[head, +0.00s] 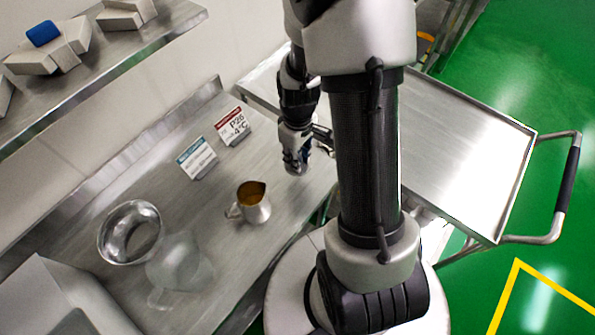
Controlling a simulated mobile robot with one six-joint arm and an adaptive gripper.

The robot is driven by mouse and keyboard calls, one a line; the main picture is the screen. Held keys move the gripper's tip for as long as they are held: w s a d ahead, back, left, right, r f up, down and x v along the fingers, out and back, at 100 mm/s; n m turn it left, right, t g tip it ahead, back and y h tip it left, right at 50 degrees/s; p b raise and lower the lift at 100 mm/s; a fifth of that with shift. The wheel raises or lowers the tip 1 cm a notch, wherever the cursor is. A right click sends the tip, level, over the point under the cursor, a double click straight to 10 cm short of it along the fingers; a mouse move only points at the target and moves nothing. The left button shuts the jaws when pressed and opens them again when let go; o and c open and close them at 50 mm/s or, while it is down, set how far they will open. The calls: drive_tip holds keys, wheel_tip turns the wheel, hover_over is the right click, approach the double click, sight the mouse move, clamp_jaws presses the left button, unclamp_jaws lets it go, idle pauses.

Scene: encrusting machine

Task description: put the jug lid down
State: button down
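My gripper (296,166) points down over the right part of the steel table, partly behind my own arm. Its fingers are small in this view, and I cannot tell whether they are open or shut. I cannot make out the jug lid; anything between the fingers is too small or hidden. A clear, see-through jug (180,262) stands at the front left of the table, well to the left of my gripper. Its outline is faint, and I cannot tell whether a lid is on it.
A small steel pitcher (255,212) with amber contents stands left of my gripper. A steel bowl (130,232) is beside the clear jug. Two sign cards (197,159) stand behind the pitcher. A steel cart (455,150) is at right. The table between pitcher and gripper is bare.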

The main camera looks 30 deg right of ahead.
drive_tip(key=shift+f+b, duration=0.75)
drive_tip(key=shift+f, duration=2.55)
drive_tip(key=shift+f, duration=0.2)
drive_tip(key=c, duration=1.4)
unclamp_jaws()
drive_tip(key=shift+r, duration=0.15)
